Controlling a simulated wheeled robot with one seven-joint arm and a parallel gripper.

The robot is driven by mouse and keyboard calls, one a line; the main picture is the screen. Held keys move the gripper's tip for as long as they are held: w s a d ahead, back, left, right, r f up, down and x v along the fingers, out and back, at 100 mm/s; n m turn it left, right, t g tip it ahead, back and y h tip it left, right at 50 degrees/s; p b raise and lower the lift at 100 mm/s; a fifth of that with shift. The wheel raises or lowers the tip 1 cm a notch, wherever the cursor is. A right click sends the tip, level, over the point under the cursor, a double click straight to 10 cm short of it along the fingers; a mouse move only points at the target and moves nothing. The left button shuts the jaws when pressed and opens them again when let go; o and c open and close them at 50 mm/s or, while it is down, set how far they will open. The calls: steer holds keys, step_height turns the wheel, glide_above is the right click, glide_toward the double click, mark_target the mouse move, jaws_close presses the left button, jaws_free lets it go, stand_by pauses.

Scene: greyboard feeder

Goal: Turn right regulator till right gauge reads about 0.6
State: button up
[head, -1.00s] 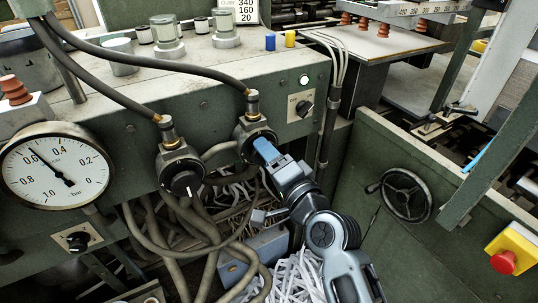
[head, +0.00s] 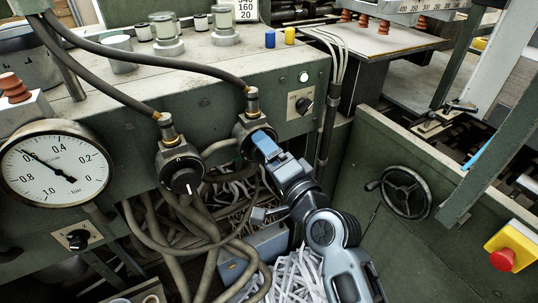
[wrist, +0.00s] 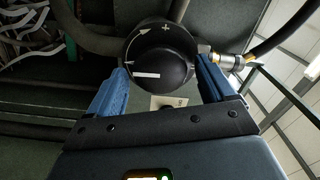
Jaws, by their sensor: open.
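The right regulator (head: 243,128) is a dark body under a brass-fitted hose, its front mostly hidden by my gripper. In the wrist view its black knob (wrist: 158,58) shows a white bar, a curved arrow and a plus. My gripper (wrist: 160,82) is open, with blue fingers on either side of the knob; contact is unclear. A similar regulator (head: 181,172) stands to the left.
Grey hoses (head: 200,240) hang below the regulators, with paper shreds (head: 295,275) under my arm. A black switch (head: 303,105) and lit button are right of the regulator. A handwheel (head: 405,193) and a red stop button (head: 503,259) are farther right.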

steer(key=b+v, duration=0.1)
steer(key=v, duration=0.6)
steer(key=shift+s+d+b, duration=0.25)
steer(key=shift+s+b, duration=0.05)
steer(key=s+d+f+n+h, duration=0.1)
steer(key=s+d+f+h, duration=0.35)
steer(key=s+d, duration=0.4)
steer(key=s+d+f+n+h, duration=0.1)
steer(key=s+d+f+h, duration=0.35)
steer(key=s, duration=0.75)
steer(key=s+d+r+n, duration=0.2)
steer(key=s+d+r, duration=0.1)
steer(key=s, duration=0.6)
steer(key=s+d+r+n+h, duration=0.1)
steer(key=s+d+r+n, duration=0.2)
steer(key=s, duration=0.7)
steer(key=shift+s+d+r+n, duration=0.2)
steer(key=shift+d+r+n, duration=0.15)
steer(key=shift+d, duration=0.55)
